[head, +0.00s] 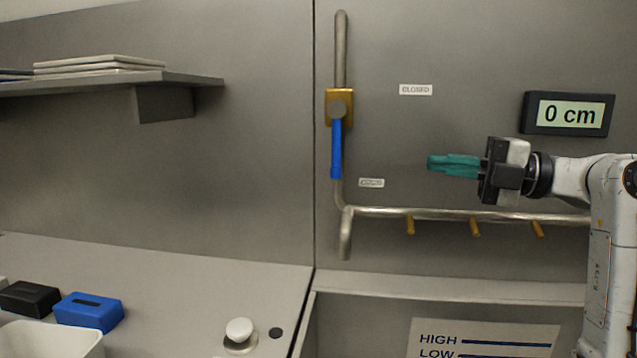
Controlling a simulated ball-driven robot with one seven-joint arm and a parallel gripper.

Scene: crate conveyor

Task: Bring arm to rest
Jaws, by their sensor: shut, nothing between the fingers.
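My gripper (430,163) is at the right of the head view, on my white arm (578,172) that comes in from the right edge. Its teal fingers point left and are together, with nothing between them. It is in front of the wall panel, to the right of the blue valve lever (336,150) and apart from it. The lever hangs straight down along the vertical pipe from its brass body (339,108).
A horizontal pipe (380,212) with brass pegs runs below my gripper. A display (569,114) reading "0 cm" is above it. At left are a shelf (100,83), a blue box (89,312), a black box (28,298), a white bin (50,340) and a white knob (240,330).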

